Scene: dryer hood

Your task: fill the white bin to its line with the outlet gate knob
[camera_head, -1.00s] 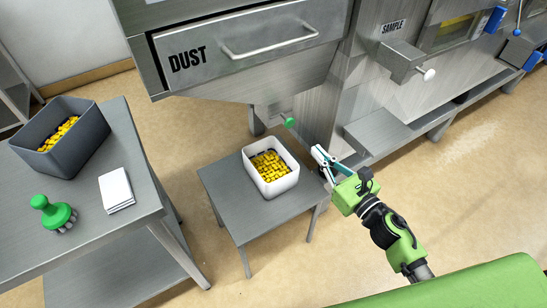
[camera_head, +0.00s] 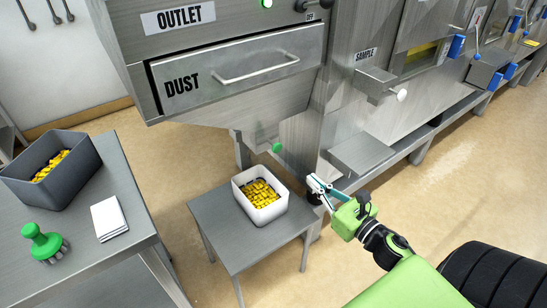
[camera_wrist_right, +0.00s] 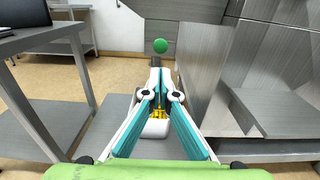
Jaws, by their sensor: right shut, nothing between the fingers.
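The white bin (camera_head: 268,216) stands on a small grey table (camera_head: 224,230) and holds yellow pieces; I cannot make out its line. The round green outlet gate knob (camera_head: 276,148) is above and behind the bin, under the dust drawer. My right gripper (camera_head: 314,184) is shut and empty, to the right of the bin and apart from the knob. In the right wrist view the knob (camera_wrist_right: 160,46) is just beyond and above the fingertips. The bin (camera_wrist_right: 155,130) is partly hidden behind the fingers there. My left gripper is not in view.
A side table at left holds a dark grey bin (camera_head: 84,183) with yellow pieces, white cards (camera_head: 109,218) and a green-handled tool (camera_head: 43,243). The dust drawer (camera_head: 240,72) overhangs the white bin. A grey ledge (camera_head: 362,152) lies right of my gripper.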

